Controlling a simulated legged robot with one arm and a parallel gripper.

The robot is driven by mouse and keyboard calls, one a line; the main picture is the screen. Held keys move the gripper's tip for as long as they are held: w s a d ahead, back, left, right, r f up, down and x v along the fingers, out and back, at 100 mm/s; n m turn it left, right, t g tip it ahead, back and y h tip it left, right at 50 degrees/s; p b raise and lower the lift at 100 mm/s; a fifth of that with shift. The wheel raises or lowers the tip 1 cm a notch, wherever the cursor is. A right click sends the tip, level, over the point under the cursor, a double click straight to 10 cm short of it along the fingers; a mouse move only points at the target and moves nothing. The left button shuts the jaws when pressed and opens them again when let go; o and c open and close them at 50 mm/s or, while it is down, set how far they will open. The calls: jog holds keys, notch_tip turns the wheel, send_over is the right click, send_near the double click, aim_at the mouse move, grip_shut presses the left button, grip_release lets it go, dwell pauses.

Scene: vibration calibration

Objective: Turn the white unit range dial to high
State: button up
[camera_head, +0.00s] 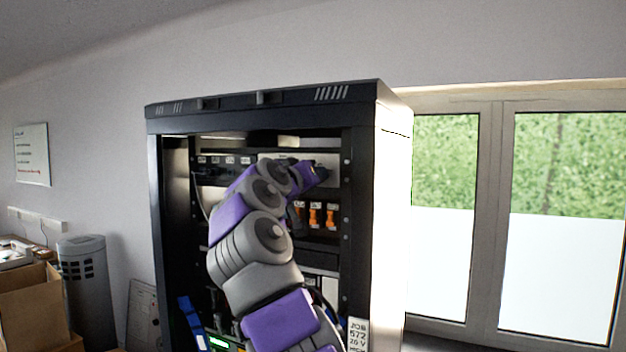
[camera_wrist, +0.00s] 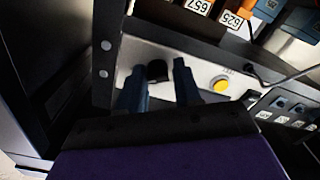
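The white unit (camera_head: 330,180) is a pale panel high in the black rack, mostly hidden behind my arm in the head view. In the wrist view its white face (camera_wrist: 205,73) carries a black dial (camera_wrist: 157,71) and a round yellow button (camera_wrist: 220,84). My gripper (camera_wrist: 158,84) is open, with one dark blue finger on either side of the dial. The fingers look apart from the dial, but contact is hard to judge. In the head view my gripper (camera_head: 322,173) is at the panel, its fingertips unclear. The dial's setting cannot be read.
The black rack cabinet (camera_head: 360,215) surrounds the arm with posts on both sides. Orange switches (camera_head: 315,216) sit below the white unit. Numbered labels (camera_wrist: 232,19) and a row of small sockets (camera_wrist: 281,103) lie near the panel. A window (camera_head: 570,220) stands at right.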

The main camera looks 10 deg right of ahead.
jog(key=shift+o, duration=0.6)
jog(key=shift+w, duration=0.15)
jog(key=shift+o, duration=0.9)
jog(key=shift+a, duration=0.1)
jog(key=shift+r, duration=0.1)
jog(key=b+v, duration=0.4)
jog(key=v, duration=1.3)
jog(key=shift+s+a, duration=0.2)
jog(key=shift+a, duration=0.05)
jog(key=shift+d, duration=0.1)
